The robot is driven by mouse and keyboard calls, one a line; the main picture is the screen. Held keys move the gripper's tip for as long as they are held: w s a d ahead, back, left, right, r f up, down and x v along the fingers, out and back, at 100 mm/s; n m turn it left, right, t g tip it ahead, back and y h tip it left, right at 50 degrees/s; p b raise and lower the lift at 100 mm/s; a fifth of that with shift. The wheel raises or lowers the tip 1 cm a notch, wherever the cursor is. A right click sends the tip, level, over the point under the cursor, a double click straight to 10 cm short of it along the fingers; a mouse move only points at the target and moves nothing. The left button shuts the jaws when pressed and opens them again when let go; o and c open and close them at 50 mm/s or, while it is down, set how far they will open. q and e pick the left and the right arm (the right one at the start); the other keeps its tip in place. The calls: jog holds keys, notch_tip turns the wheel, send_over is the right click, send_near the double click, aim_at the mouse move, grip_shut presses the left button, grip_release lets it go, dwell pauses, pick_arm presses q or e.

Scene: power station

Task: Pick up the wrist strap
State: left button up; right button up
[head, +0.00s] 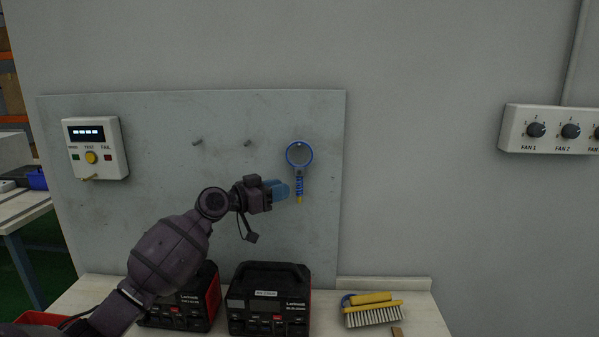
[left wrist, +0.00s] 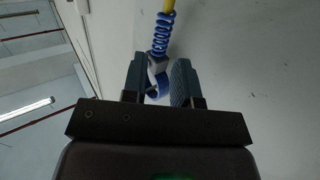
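The wrist strap (head: 299,153) is a blue loop with a coiled blue cord and a yellow end, hanging on the grey wall panel. My left gripper (head: 283,190) is beside the cord, just below and left of the loop. In the left wrist view the fingers of my left gripper (left wrist: 160,72) are apart, and the strap's blue coil (left wrist: 161,36) and band show in the gap between them. I cannot tell how deep the strap lies between the fingers. My right gripper is not in view.
The wall panel (head: 130,215) has two empty pegs and a tester box (head: 94,148) at its left. Below, two black power units (head: 268,300) and a yellow brush (head: 372,309) stand on the bench. A fan control box (head: 550,129) is on the right wall.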

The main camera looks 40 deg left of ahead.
aim_at(299, 173)
pick_arm(q)
jog(key=x, duration=0.4)
jog(key=shift+w, duration=0.2)
jog(key=shift+w+d, duration=0.2)
jog(key=shift+w, duration=0.15)
grip_shut()
jog(key=shift+r, duration=0.1)
